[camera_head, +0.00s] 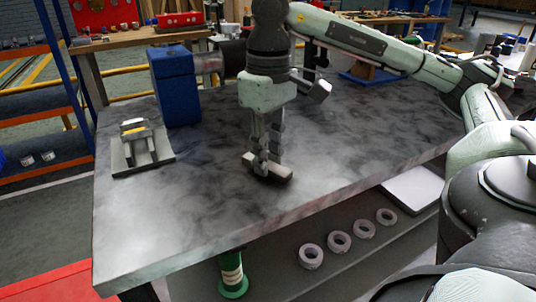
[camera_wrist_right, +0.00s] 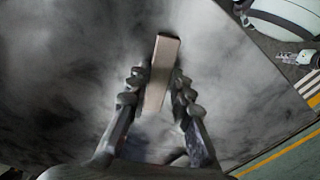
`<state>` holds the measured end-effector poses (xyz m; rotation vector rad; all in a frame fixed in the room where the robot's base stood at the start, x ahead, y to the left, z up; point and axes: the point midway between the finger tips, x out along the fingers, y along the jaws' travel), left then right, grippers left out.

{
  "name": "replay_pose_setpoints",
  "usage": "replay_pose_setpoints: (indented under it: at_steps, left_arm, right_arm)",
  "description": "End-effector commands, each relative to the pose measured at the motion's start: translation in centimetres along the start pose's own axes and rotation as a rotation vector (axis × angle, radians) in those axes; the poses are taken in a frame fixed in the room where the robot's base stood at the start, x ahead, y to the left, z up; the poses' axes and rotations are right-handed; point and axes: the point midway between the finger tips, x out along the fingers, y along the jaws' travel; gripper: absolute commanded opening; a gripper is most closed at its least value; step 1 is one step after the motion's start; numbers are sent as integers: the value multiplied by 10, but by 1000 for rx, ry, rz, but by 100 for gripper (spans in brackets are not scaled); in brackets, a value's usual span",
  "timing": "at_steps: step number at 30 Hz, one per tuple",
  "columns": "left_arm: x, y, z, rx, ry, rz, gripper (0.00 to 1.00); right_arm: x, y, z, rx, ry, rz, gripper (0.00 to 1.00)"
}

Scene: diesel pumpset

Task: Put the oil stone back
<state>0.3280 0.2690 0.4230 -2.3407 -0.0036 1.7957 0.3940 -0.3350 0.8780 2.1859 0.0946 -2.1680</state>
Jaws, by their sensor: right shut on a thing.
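The oil stone, a light grey-beige bar (camera_head: 267,167), is at the tips of my right gripper (camera_head: 268,160), over the middle front of the grey table. In the right wrist view the bar (camera_wrist_right: 160,72) lies lengthwise between the two fingers of the right gripper (camera_wrist_right: 160,85), which are shut on its sides. I cannot tell whether the bar touches the tabletop. A small metal holder on a flat plate (camera_head: 140,146) stands at the table's left, with a yellowish strip in it. My left gripper is not in view.
A blue block-shaped machine part (camera_head: 175,85) stands behind the holder. The mottled grey tabletop (camera_head: 200,210) is clear between the holder and the right gripper. Several rings (camera_head: 339,241) and a green cylinder (camera_head: 232,276) are below the tabletop.

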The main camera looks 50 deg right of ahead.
Motion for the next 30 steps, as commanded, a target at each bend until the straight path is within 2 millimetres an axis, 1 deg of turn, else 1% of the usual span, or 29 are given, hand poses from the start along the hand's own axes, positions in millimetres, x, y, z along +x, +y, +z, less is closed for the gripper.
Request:
replay_pose_setpoints:
  at_steps: [4, 8, 9, 13, 21, 25, 27, 29, 30]
  left_arm:
    - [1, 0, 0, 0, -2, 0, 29]
    - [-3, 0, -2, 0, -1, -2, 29]
    - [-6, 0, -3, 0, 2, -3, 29]
    - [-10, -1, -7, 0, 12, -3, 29]
    - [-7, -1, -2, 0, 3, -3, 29]
    - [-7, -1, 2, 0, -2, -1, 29]
    - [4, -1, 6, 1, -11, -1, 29]
    - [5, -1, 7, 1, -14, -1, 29]
    - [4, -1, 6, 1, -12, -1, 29]
  right_arm:
    - [2, 0, 0, 0, 0, 0, 0]
    - [3, 0, 0, 0, 0, 0, 0]
    - [2, 0, 0, 0, -1, 0, 25]
    - [2, 0, 0, 0, -1, 0, 41]
    - [2, 0, 0, -1, 0, 0, 42]
    - [-2, 0, 0, 0, 0, 0, 42]
    - [-8, 0, -1, -1, 3, -1, 42]
    - [-19, -1, -1, -2, 4, -2, 42]
    - [-28, -1, -1, -3, 4, -2, 42]
